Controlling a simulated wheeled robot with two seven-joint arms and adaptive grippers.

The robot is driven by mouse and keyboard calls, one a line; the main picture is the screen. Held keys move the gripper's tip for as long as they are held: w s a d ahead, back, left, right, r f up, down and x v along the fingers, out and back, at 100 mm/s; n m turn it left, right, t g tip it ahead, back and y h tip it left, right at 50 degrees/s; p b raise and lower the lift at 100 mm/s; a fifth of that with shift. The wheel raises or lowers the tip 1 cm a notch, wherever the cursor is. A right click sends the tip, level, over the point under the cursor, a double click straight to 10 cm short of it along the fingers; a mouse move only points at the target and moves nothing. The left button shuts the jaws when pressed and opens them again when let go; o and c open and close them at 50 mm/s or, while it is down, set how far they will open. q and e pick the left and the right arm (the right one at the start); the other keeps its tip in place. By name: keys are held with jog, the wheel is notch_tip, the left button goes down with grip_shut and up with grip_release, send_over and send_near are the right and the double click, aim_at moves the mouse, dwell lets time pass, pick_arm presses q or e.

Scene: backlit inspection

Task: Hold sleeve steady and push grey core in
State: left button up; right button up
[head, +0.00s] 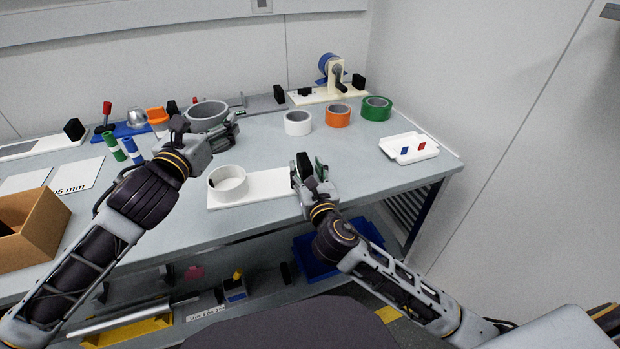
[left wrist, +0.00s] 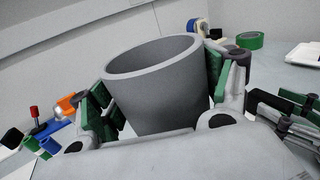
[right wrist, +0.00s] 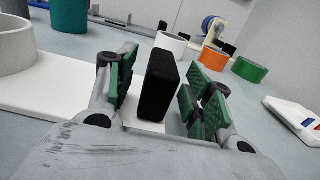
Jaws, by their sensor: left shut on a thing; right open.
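My left gripper (head: 207,130) is shut on the grey core (head: 207,112), a wide hollow cylinder with its open end up. It fills the left wrist view (left wrist: 155,90) between green finger pads, slightly tilted there. The core is held above the table, behind the white sleeve. The sleeve (head: 228,188) is a short open ring standing on a white board (head: 265,186); part of it shows in the right wrist view (right wrist: 14,50). My right gripper (head: 311,168) is open at the board's right end. Its fingers lie either side of a black block (right wrist: 160,85), with gaps visible.
White (head: 298,123), orange (head: 338,117) and green tape rolls (head: 376,110) stand at the back right. A white tray (head: 425,154) sits near the right edge. A cardboard box (head: 45,235) is at left.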

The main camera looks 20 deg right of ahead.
jog(key=shift+w, duration=1.35)
grip_shut()
jog(key=shift+f, duration=0.15)
